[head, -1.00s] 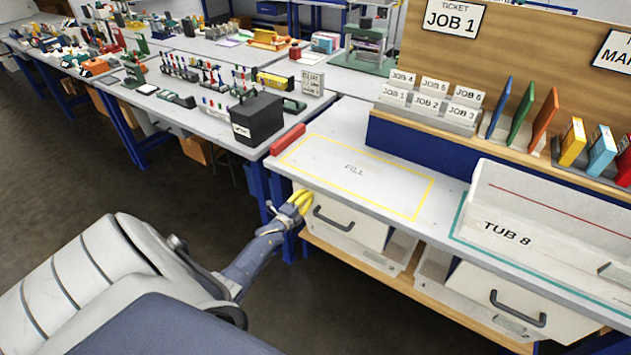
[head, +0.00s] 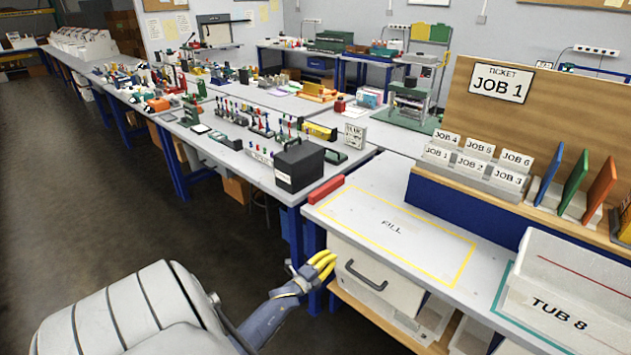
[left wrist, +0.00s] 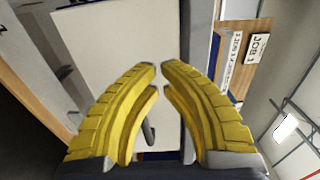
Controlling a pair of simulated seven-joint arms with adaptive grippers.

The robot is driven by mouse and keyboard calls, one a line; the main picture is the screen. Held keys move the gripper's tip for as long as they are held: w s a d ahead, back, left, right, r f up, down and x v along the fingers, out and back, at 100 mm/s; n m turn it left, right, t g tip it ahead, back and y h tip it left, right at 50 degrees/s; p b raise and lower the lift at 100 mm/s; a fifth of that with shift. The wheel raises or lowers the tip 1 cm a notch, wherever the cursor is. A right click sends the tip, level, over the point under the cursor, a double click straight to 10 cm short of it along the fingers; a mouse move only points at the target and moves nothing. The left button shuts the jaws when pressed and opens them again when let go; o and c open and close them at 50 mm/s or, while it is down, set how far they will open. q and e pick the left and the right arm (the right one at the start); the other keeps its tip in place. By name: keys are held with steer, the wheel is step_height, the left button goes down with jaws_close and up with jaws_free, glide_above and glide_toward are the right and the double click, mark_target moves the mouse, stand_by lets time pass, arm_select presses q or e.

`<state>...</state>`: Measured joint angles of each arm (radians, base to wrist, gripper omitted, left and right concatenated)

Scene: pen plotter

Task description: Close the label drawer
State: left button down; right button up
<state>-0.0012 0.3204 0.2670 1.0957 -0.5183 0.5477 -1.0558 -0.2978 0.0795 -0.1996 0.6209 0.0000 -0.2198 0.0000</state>
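A white drawer (head: 388,303) with a dark bar handle (head: 366,276) sits under the bench top, below the FILL outline. No label is readable on it, and I cannot tell how far out it stands. My left gripper (head: 325,263) is beside the drawer's left front edge, its yellow fingers pointing towards it. In the left wrist view the fingers (left wrist: 161,68) are drawn together with only a thin gap at the tips and nothing between them. A pale flat panel (left wrist: 110,50) fills the view beyond them, with a dark handle (left wrist: 149,132) partly hidden behind the fingers. My right gripper is not in view.
The bench top (head: 440,225) carries a white TUB 8 bin (head: 570,285) at right and a red block (head: 326,189) at its left corner. A blue bench leg (head: 313,250) stands behind my gripper. Dark open floor (head: 90,220) lies at left.

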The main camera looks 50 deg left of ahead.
arm_select(q)
steer(key=s, duration=0.7)
steer(key=shift+s+d, duration=0.15)
steer(key=shift+d, duration=0.25)
steer(key=s+d+f+n+g, duration=0.25)
steer(key=s+f+n, duration=0.2)
steer(key=f, duration=0.45)
steer(key=s+d+f+n+g, duration=0.2)
steer(key=s+f+n+g, duration=0.15)
steer(key=s+f, duration=0.45)
steer(key=s+d+f+n+g, duration=0.3)
steer(key=f, duration=0.8)
steer(key=s+d+f+g, duration=0.2)
steer(key=s+d+f, duration=0.2)
steer(key=s, duration=0.6)
steer(key=s+d+f+n+g+h, duration=0.1)
steer(key=s+d+f+g, duration=0.2)
steer(key=s+d, duration=0.6)
steer(key=s+d+f+n+g, duration=0.1)
steer(key=s+d+f+g, duration=0.1)
steer(key=s+d+f, duration=0.5)
steer(key=s, duration=0.4)
steer(key=shift+s+f+g+h, duration=0.25)
steer(key=shift+s+g+h, duration=0.05)
steer(key=shift+h, duration=0.1)
